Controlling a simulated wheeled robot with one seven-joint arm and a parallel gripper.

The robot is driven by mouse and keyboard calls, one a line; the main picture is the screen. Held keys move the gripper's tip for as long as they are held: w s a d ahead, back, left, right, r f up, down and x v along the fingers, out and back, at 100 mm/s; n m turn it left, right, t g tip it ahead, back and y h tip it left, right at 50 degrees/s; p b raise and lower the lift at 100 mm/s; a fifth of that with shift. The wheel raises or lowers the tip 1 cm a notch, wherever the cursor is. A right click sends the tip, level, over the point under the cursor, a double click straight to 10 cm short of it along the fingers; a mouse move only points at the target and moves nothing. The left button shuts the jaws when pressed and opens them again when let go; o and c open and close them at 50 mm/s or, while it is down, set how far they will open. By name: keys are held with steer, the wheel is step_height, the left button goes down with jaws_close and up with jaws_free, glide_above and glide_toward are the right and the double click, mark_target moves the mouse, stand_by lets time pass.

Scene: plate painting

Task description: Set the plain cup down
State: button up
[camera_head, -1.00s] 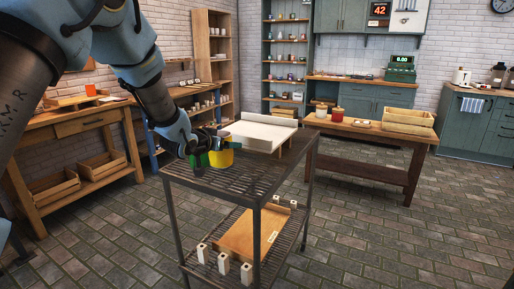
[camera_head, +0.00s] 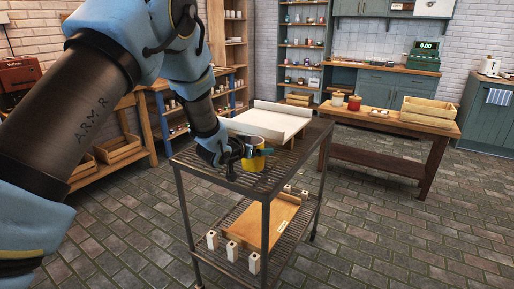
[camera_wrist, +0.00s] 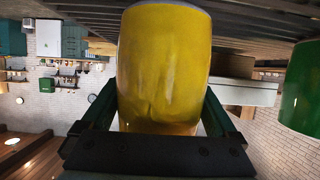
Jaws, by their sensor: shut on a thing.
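My gripper (camera_head: 243,157) is shut on a plain yellow cup (camera_head: 254,162) at the near end of the dark slatted cart top (camera_head: 215,172). In the wrist view the yellow cup (camera_wrist: 163,65) fills the middle, between the two dark green fingers, and the picture looks upside down. The cup is low over the slats; I cannot tell whether it touches them. A green rounded thing (camera_wrist: 301,88), perhaps another cup, shows at the right edge of the wrist view.
A white tray-like board (camera_head: 265,122) takes up the far part of the cart top. The lower shelf holds a wooden board (camera_head: 262,222) and several white blocks (camera_head: 232,250). A wooden bench (camera_head: 400,128) with a crate (camera_head: 431,108) and jars stands behind.

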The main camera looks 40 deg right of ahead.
steer(key=shift+f, duration=0.15)
steer(key=shift+f, duration=0.1)
steer(key=o, duration=1.3)
steer(key=b+v, duration=0.3)
steer(key=v, duration=0.9)
steer(key=shift+a, duration=0.1)
